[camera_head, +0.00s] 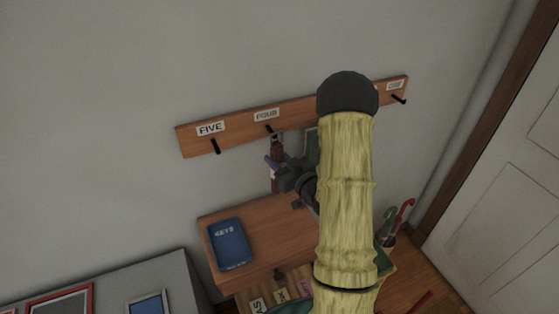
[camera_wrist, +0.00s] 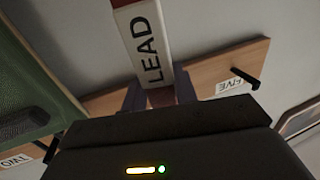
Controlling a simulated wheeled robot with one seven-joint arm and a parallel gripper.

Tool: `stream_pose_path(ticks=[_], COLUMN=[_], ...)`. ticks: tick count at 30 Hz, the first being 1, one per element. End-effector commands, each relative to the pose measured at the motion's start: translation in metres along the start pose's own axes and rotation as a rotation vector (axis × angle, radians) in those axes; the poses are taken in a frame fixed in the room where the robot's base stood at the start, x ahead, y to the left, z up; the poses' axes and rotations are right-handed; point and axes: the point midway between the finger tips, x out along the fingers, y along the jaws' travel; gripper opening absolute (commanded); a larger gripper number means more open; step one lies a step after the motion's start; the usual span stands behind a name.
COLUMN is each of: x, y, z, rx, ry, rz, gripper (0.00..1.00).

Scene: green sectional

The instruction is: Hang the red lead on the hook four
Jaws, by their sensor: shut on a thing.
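The wooden hook rail (camera_head: 240,133) is on the wall in the head view. Hook four (camera_head: 268,128) is a dark peg under its FOUR label (camera_head: 266,115). My gripper (camera_head: 274,171) is just below that hook, shut on the red lead (camera_head: 277,149). The lead stands roughly upright, its top close under hook four. I cannot tell whether it touches the hook. In the wrist view the lead's white tag (camera_wrist: 146,42) reads LEAD, with red strap at its edges, between the fingers of my gripper (camera_wrist: 160,95). Hook four is not visible there.
Hook five (camera_head: 215,146) is left and bare; hook one (camera_head: 398,98) is far right. A green item (camera_wrist: 35,85) hangs close beside my gripper. Below are a wooden shelf (camera_head: 280,232) with a blue KEYS book (camera_head: 229,244). My arm hides the rail's middle.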

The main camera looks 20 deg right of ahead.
Motion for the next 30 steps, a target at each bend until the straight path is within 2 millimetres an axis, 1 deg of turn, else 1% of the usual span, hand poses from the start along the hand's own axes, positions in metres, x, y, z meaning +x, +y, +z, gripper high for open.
stream_pose_path(ticks=[17,18,21,30], x=[0.027,0.029,0.032,0.038], y=[0.007,0.007,0.009,0.010], z=[0.001,0.005,0.009,0.015], rx=[-0.001,-0.001,-0.001,0.000], ry=[0.002,0.002,0.001,0.001], rz=[-0.001,-0.001,-0.001,0.000], gripper=[0.05,0.05,0.05,0.05])
